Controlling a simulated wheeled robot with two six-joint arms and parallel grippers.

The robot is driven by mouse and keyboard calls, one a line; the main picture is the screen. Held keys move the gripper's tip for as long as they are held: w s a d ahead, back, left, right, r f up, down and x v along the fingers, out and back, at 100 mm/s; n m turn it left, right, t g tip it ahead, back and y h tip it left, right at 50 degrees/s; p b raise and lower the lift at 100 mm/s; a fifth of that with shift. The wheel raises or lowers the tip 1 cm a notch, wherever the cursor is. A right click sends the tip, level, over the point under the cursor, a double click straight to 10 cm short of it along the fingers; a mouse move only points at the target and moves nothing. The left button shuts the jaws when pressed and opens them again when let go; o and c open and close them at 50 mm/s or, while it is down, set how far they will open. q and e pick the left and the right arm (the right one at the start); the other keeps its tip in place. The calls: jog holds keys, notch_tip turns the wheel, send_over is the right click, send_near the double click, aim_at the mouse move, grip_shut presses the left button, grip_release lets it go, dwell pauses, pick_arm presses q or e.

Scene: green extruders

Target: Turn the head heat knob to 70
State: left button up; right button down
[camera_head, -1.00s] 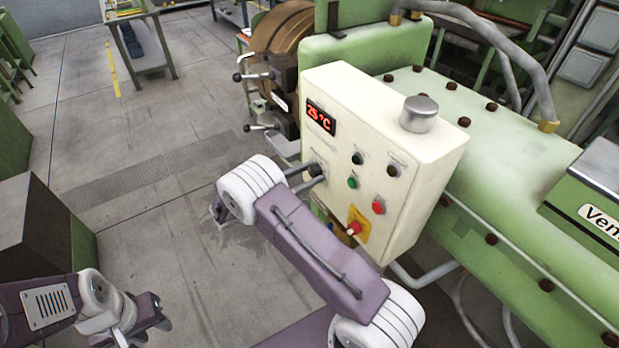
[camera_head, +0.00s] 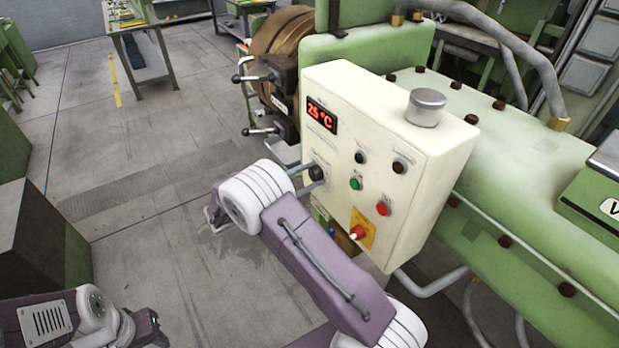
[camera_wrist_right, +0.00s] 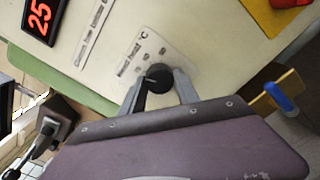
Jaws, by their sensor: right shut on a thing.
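The head heat knob (camera_head: 316,173) is a small black dial at the left of the cream control box (camera_head: 415,215). Above it, the red display (camera_head: 321,115) reads 25 °C. My right gripper (camera_head: 309,179) reaches the knob from the left, its fingers shut on the knob's two sides. In the right wrist view the knob (camera_wrist_right: 159,77) sits between the two grey fingertips (camera_wrist_right: 159,88), with printed scale marks beside it. My left gripper (camera_head: 152,328) is at the bottom left, far from the box; its fingers are not clear.
Several other controls are on the panel: a green button (camera_head: 355,184), a red button (camera_head: 383,208) and a red-and-yellow switch (camera_head: 361,232). A grey cap (camera_head: 426,107) stands on the box. The green machine (camera_head: 500,175) fills the right side. Open floor lies at left.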

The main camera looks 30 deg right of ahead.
jog(key=c, duration=0.9)
grip_release()
jog(key=shift+a+f, duration=0.1)
jog(key=shift+a, duration=0.3)
jog(key=a+b, duration=0.2)
jog(key=a, duration=0.6)
jog(key=shift+s+a, duration=0.15)
jog(key=shift+s, duration=0.25)
